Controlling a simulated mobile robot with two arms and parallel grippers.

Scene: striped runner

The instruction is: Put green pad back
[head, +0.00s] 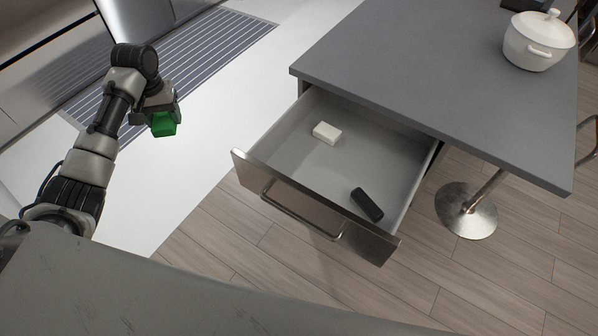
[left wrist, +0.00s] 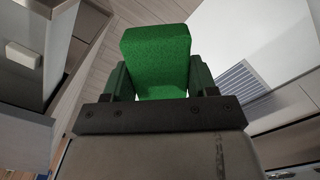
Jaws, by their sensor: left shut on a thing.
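My left gripper (head: 160,108) is shut on the green pad (head: 163,124) and holds it in the air over the pale floor, left of the open drawer. In the left wrist view the green pad (left wrist: 156,55) sits between the two fingers. The drawer (head: 285,205) is pulled out from under the grey counter. A white block (head: 327,133) lies in its back left part and a black object (head: 367,204) lies near its front right. My right gripper is not in view.
The grey counter (head: 430,75) stands above the drawer, with a white lidded pot (head: 538,40) at its far right. A round metal stool or table base (head: 466,211) stands right of the drawer. A striped runner (head: 200,50) lies behind my left arm.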

